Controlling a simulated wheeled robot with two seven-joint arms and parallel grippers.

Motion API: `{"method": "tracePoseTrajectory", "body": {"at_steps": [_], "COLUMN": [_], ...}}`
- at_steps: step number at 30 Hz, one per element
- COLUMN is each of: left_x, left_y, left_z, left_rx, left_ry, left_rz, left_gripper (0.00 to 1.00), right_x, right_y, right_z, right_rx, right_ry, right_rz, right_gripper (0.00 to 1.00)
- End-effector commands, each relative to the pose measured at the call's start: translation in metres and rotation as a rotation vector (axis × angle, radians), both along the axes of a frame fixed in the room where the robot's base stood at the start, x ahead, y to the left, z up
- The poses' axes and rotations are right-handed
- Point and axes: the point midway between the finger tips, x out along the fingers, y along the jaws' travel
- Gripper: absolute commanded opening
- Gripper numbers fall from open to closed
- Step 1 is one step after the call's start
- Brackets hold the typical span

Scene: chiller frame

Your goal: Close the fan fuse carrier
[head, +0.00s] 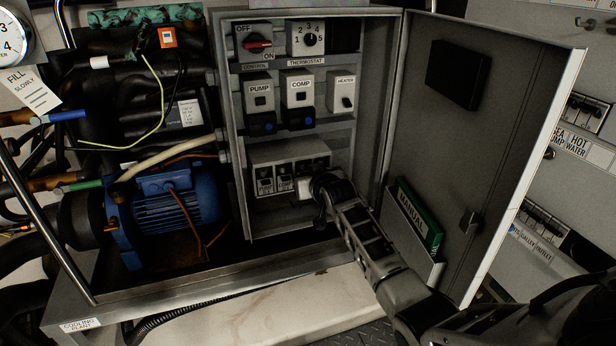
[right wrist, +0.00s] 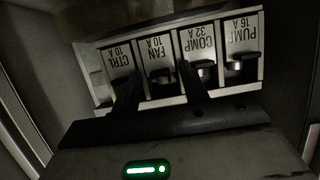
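The fuse block (head: 290,152) sits low inside the open cabinet, with a row of carriers. In the right wrist view the block is upside down, its labels reading CTRL, FAN, COMP and PUMP from left to right. The fan fuse carrier (right wrist: 161,76) has a dark handle with a silvery end under its FAN label. My right gripper (right wrist: 160,88) is open, its dark fingers on either side of the fan carrier; contact cannot be told. In the head view my right gripper (head: 320,190) reaches the block's right part and hides the carriers there. My left gripper is not in view.
The cabinet door (head: 490,130) stands open on the right, with a manual (head: 420,217) in its pocket. Switches for pump (head: 260,95), comp (head: 298,92) and heater (head: 343,95) sit above the block. A blue motor (head: 165,215) stands left of the cabinet.

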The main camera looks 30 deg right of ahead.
Motion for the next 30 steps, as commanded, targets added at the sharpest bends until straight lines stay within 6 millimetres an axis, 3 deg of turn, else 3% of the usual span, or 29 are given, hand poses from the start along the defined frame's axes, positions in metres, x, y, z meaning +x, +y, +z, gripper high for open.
{"method": "tracePoseTrajectory", "body": {"at_steps": [8,13,19,30], "left_x": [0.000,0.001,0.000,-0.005], "left_y": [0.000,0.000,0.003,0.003], "left_z": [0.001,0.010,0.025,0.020], "left_rx": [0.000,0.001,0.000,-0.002], "left_ry": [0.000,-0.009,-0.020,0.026], "left_rz": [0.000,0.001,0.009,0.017], "left_gripper": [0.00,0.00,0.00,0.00], "right_x": [-0.002,-0.016,-0.055,-0.127], "right_y": [0.000,0.004,0.013,0.031], "right_z": [0.001,0.008,0.023,0.049], "right_rx": [0.000,0.000,-0.001,0.000], "right_ry": [-0.001,-0.001,-0.001,0.001], "right_rz": [0.000,0.001,0.000,0.000], "right_gripper": [0.44,0.44,0.44,0.44]}}
